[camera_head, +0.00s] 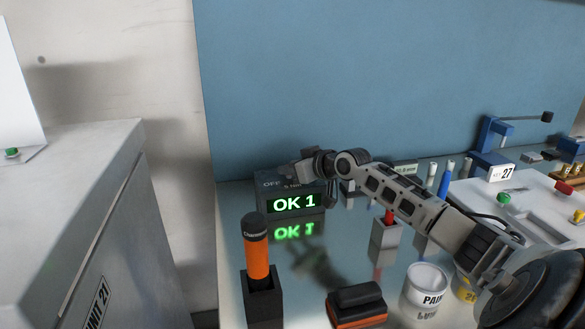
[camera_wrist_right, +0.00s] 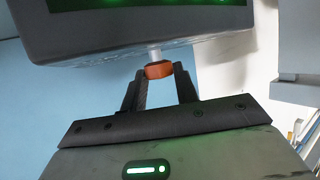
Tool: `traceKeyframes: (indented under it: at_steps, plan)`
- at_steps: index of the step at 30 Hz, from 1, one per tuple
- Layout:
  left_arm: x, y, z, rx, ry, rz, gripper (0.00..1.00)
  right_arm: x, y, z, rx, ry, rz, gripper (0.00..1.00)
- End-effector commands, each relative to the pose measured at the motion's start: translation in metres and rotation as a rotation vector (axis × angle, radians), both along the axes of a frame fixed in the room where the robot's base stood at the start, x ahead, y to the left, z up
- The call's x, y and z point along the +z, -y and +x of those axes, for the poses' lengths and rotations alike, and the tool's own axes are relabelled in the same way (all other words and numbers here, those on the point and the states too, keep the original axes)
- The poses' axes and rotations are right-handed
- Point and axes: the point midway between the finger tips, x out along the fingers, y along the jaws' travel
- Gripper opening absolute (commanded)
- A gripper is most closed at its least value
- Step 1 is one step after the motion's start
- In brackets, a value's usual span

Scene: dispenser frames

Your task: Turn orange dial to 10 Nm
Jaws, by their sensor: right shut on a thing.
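A dark box (camera_head: 262,201) stands on the bench against the blue panel. Its lit green display (camera_head: 295,203) reads "OK 1". On its top, "OFF" and a partly covered label, seemingly "5 Nm", show beside my right gripper (camera_head: 296,172). The orange dial (camera_wrist_right: 158,69) shows in the right wrist view, on a pale shaft at the box's edge (camera_wrist_right: 150,45). There my right gripper (camera_wrist_right: 159,74) is shut on the dial, one finger on each side. In the head view the gripper hides the dial, and I cannot read its setting. My left gripper is out of view.
An orange-and-black tool (camera_head: 257,258) stands in a black holder in front of the box. A black-and-orange block (camera_head: 357,304), a paint can (camera_head: 426,286) and a grey holder (camera_head: 384,238) with a red item stand below my right arm. A grey cabinet (camera_head: 80,210) is at left.

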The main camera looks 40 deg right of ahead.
Motion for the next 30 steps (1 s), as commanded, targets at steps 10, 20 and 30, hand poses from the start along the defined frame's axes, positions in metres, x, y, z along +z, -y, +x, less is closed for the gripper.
traceKeyframes:
  at_steps: [10,20,30]
  plan:
    - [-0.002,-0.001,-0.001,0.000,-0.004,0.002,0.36,0.000,0.000,0.000,-0.001,-0.001,0.001,0.52]
    - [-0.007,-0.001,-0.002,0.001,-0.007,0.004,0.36,0.007,0.001,-0.024,0.001,-0.005,-0.005,0.52]
    - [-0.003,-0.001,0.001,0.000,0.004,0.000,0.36,0.024,0.002,-0.066,-0.001,-0.006,-0.001,0.52]
